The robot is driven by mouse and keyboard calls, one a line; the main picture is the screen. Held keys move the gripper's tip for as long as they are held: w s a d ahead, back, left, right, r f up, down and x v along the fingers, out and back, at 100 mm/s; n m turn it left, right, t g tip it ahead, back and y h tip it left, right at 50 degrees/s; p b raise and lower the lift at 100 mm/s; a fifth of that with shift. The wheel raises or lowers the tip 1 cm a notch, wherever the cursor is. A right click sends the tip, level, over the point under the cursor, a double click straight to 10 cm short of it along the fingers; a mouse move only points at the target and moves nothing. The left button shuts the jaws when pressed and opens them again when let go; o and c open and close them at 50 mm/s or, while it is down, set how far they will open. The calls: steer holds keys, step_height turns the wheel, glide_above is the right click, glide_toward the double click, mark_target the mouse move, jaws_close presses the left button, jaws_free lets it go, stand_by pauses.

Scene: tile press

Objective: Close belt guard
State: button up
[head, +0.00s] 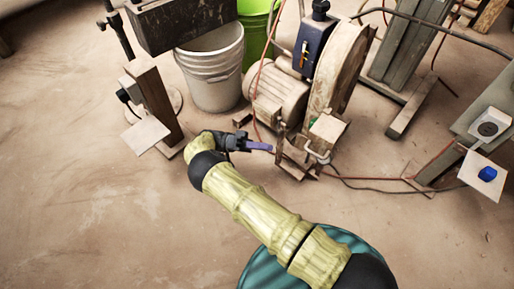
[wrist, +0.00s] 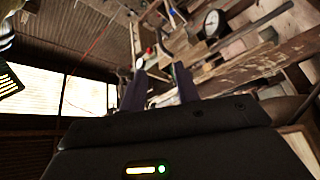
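The motor machine stands at top centre in the head view, with a rounded, worn, upright cover (head: 338,72) that looks like the belt guard. I cannot tell how far open it is. A dusty motor (head: 277,94) sits at its left. A small pale curved handle (head: 317,153) shows at the machine's lower front. My gripper (head: 268,147) is just left of this handle, low by the machine's front, with purple fingers pointing right. In the wrist view my gripper (wrist: 161,88) has its two fingers apart, with nothing clearly between them.
A white bucket (head: 212,75) and a green bucket (head: 256,30) stand behind. A wooden post (head: 155,100) is at left. Grey metal legs (head: 408,105) and a bench with a blue button (head: 487,174) are at right. A cable (head: 375,189) crosses the floor. The left floor is clear.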

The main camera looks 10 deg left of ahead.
steer(key=shift+b+v, duration=0.85)
steer(key=shift+v, duration=0.05)
steer(key=shift+s+r, duration=0.1)
